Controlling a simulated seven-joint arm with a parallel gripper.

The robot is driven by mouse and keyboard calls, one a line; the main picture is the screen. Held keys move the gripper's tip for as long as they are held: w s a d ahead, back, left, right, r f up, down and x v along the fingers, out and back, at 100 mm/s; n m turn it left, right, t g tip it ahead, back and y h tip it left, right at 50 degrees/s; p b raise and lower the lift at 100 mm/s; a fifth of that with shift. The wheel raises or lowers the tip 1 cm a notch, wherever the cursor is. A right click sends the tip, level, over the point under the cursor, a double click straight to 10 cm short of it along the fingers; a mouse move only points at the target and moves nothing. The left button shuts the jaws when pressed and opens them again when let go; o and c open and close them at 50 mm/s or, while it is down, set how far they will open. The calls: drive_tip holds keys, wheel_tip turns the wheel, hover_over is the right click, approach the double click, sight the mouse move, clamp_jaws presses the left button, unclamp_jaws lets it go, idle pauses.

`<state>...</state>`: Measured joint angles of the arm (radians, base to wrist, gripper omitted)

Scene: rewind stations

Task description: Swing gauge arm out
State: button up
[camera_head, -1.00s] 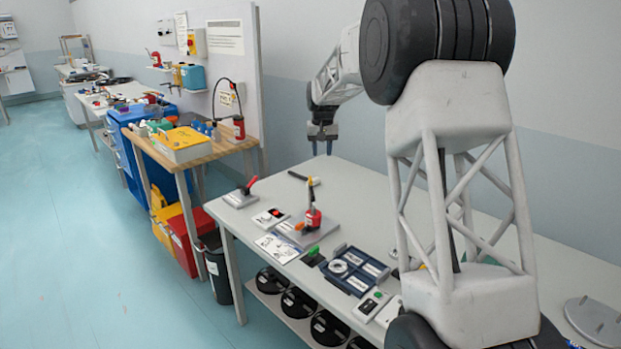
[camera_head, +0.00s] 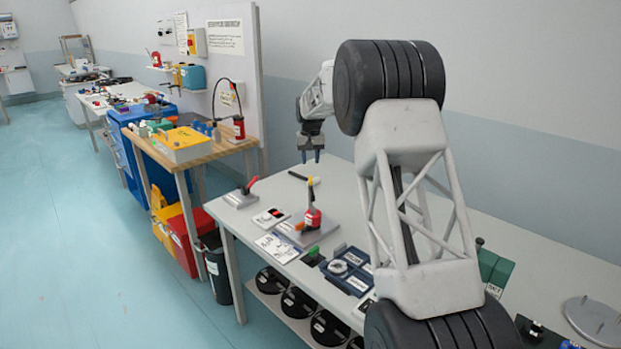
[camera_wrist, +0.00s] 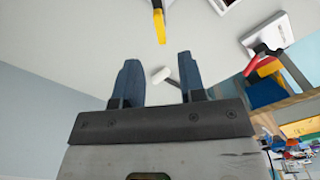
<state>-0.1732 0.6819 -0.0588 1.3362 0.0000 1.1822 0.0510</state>
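The gauge arm appears to be the upright black and yellow arm (camera_head: 310,189) on a red body (camera_head: 312,217), standing on a grey base plate (camera_head: 322,232) with an orange part beside it. A yellow and dark arm end (camera_wrist: 159,24), likely the same arm, shows at the top of the wrist view, ahead of my fingers and apart from them. My gripper (camera_head: 311,160) is above the far side of the table, behind the gauge in the head view. In the wrist view my gripper (camera_wrist: 160,85) is open, with its two dark fingers apart and nothing between them.
A black-handled tool with a pale head (camera_head: 305,178) lies on the table (camera_head: 440,215) below my gripper. A red-lever device (camera_head: 245,191), a switch box (camera_head: 270,217) and a dark blue tray (camera_head: 350,268) stand around the gauge. A wooden bench (camera_head: 225,146) is farther left.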

drive_tip(key=shift+f, duration=0.1)
drive_tip(key=shift+f, duration=3.8)
clamp_jaws()
